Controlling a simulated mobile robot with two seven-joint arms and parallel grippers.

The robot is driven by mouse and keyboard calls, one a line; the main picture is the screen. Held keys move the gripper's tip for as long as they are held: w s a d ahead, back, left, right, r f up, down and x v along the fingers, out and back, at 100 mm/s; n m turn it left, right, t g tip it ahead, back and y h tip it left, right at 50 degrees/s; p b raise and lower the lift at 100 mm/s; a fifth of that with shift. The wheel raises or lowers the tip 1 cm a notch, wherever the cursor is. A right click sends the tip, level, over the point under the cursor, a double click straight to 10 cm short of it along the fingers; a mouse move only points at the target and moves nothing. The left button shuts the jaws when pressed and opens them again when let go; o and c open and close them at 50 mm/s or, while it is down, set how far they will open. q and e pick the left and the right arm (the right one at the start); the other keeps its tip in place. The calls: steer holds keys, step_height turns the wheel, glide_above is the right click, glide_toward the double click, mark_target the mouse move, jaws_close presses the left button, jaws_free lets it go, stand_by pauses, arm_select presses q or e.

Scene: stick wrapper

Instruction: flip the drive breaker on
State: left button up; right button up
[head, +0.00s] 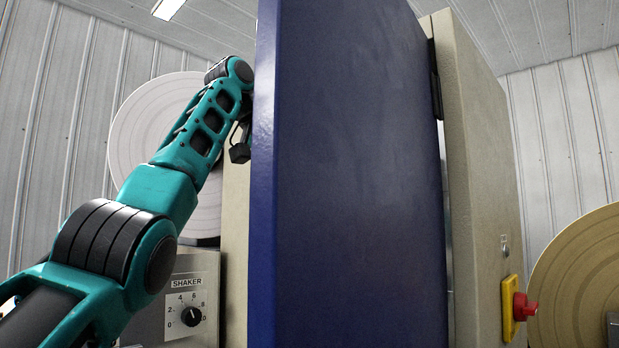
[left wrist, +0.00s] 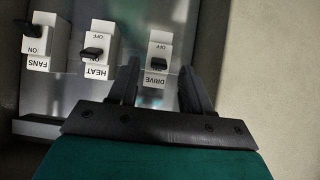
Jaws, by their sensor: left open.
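The drive breaker (left wrist: 158,50) is a pale switch with a black lever (left wrist: 158,64), upside down in the left wrist view. I cannot tell whether anything touches. In the head view the open blue door (head: 350,180) hides the breakers and my left gripper. My right gripper is not in view.
The heat breaker (left wrist: 96,48) stands left of the drive breaker, and the fans breaker (left wrist: 38,38) farther left. The beige cabinet (head: 480,170) has a red knob (head: 524,306) on its right side. A SHAKER dial (head: 191,316) is at lower left.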

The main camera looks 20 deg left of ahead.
arm_select(q)
steer(key=v, duration=1)
steer(key=shift+s, duration=0.15)
steer(key=shift+a, duration=0.1)
